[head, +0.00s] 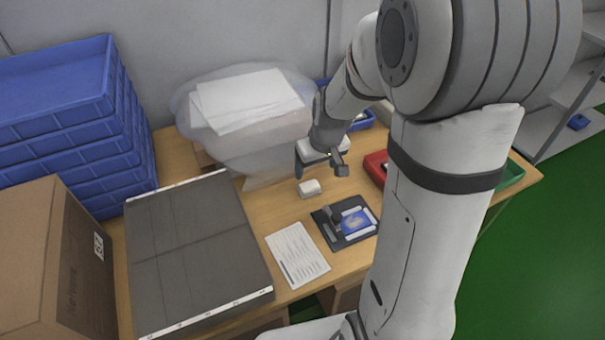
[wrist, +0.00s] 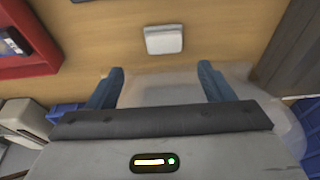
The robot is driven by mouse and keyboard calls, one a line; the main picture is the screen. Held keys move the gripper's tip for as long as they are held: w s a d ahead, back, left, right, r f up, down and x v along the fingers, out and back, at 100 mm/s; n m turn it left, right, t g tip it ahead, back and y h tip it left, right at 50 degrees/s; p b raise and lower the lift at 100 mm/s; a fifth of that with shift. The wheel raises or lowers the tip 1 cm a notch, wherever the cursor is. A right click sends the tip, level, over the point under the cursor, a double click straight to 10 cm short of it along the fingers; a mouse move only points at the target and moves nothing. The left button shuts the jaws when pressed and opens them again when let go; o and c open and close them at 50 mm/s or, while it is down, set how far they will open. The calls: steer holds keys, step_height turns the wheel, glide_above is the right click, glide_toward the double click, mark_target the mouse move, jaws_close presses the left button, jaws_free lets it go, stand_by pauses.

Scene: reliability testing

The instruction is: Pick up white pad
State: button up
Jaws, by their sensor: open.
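The white pad (head: 310,188) is a small, rounded white block lying on the wooden table (head: 262,205). It also shows in the wrist view (wrist: 164,39), near the top and roughly centred between the fingers but beyond their tips. My gripper (head: 320,167) is open and empty, above the table and just behind the pad in the head view. In the wrist view its two blue-grey fingers (wrist: 163,72) stand wide apart, with nothing between them.
A black fixture with a blue card (head: 355,222) and a printed sheet (head: 297,254) lie in front. A red bin (head: 375,168) stands to the right. A plastic bag with white sheets (head: 245,100) is behind left. A dark grey panel (head: 195,250) covers the left side.

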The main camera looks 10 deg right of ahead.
mark_target(310, 185)
steer(key=x, duration=0.8)
steer(key=shift+s+a+f, duration=0.1)
steer(key=shift+a+f, duration=0.2)
steer(key=shift+a, duration=0.05)
steer(key=shift+c, duration=0.3)
steer(key=c, duration=1)
step_height(310, 185, up, 18)
steer(key=p, duration=0.1)
